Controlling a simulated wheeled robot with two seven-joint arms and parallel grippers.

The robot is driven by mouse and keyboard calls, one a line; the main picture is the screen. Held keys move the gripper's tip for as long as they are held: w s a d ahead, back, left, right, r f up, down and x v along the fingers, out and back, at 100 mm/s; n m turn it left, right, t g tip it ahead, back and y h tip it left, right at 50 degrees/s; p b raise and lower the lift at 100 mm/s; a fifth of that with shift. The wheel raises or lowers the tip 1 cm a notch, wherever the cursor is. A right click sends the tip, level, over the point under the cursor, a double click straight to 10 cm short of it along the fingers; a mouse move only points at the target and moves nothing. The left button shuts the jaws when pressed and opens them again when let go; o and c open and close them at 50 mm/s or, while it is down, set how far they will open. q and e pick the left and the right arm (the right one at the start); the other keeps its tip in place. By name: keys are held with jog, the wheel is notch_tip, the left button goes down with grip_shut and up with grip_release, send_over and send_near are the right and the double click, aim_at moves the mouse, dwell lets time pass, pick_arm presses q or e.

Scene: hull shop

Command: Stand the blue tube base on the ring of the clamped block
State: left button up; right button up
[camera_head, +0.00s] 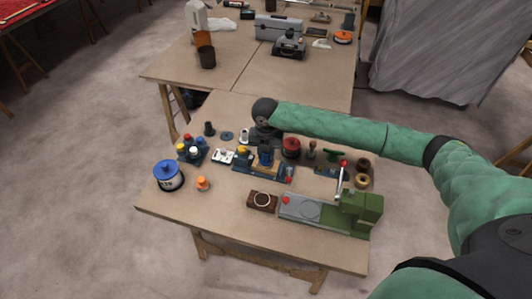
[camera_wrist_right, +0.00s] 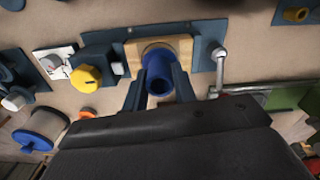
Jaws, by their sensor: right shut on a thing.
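The blue tube base (camera_wrist_right: 159,78) is between the two dark fingers of my right gripper (camera_wrist_right: 160,88) in the wrist view, which is shut on it. The tube's open end faces the camera. Behind its far end is the pale wooden clamped block (camera_wrist_right: 184,46), with part of a darker ring (camera_wrist_right: 157,46) showing around the tube. I cannot tell whether tube and block touch. In the head view my right gripper (camera_head: 265,147) points down over the blue-grey fixture (camera_head: 244,167), with the blue tube base (camera_head: 266,159) below it. My left gripper is not in view.
A yellow knob (camera_wrist_right: 86,77) and a silver lever (camera_wrist_right: 218,66) flank the block. A brown block (camera_head: 258,206) with a pale ring and a green-and-grey machine (camera_head: 360,208) stand nearer. A blue-lidded jar (camera_head: 168,176) is at left. The table's front left is clear.

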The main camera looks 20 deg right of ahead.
dwell(0.6)
jog(key=shift+p, duration=0.75)
dwell(0.7)
jog(key=shift+f, duration=0.65)
dwell(0.5)
jog(key=o, duration=0.7)
jog(key=shift+o, duration=0.2)
